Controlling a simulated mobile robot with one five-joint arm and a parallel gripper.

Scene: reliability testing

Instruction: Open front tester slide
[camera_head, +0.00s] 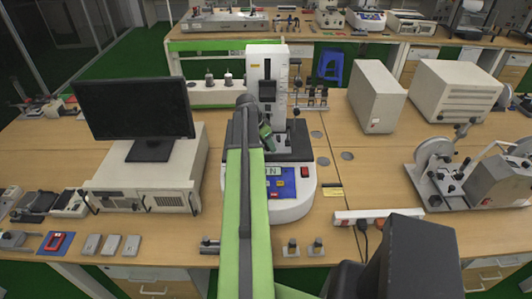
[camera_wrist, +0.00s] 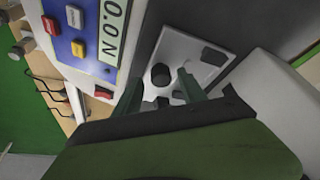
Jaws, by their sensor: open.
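The front tester (camera_head: 291,208) stands mid-bench, white with a blue keypad, a red switch and an upright column (camera_head: 267,62). In the wrist view its display (camera_wrist: 112,22) reads 0.0 N beside the blue panel (camera_wrist: 88,40). A white plate (camera_wrist: 190,52) carries a dark round knob (camera_wrist: 161,75) and several dark blocks. I cannot tell for sure which part is the slide. My gripper (camera_wrist: 160,86) is open, its two green fingers on either side of the knob in the picture; contact is not clear. In the head view my arm hides part of the tester and my gripper.
A monitor (camera_head: 134,108) on a white case (camera_head: 152,174) stands to the left. White boxes (camera_head: 377,97) and a reel machine (camera_head: 477,176) stand to the right. A power strip (camera_head: 377,215) lies near the front edge, right of the tester.

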